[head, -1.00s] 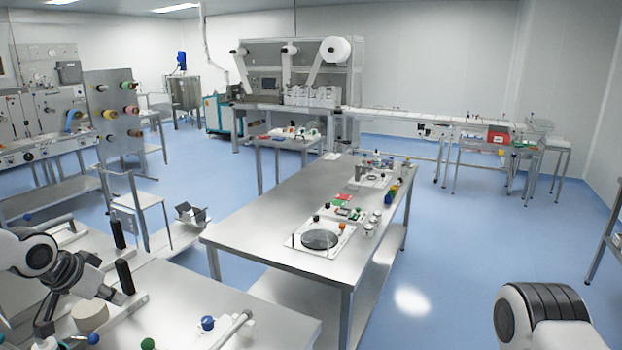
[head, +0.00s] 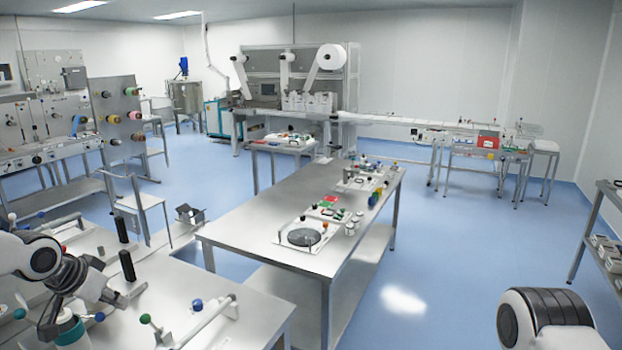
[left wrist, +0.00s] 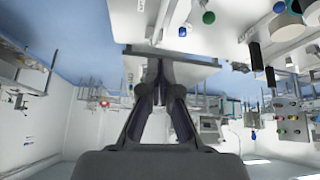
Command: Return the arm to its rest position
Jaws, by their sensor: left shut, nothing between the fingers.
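My left arm (head: 32,257) shows at the lower left of the head view, above the near steel table; its fingertips are hard to make out there. In the left wrist view, which is upside down, my left gripper (left wrist: 158,66) is shut with its fingertips together and nothing between them. It points out over the near table, apart from the objects on it. My right arm (head: 550,325) shows only as a white and black link at the lower right; its gripper is out of view.
The near table (head: 250,318) holds two black posts (head: 127,265), a green knob (head: 145,318), a blue knob (head: 197,304) and a pale bar (head: 208,318). The long steel table (head: 245,215) stands ahead with small items. Open blue floor (head: 450,260) lies right, with a shelf (head: 605,245) at the edge.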

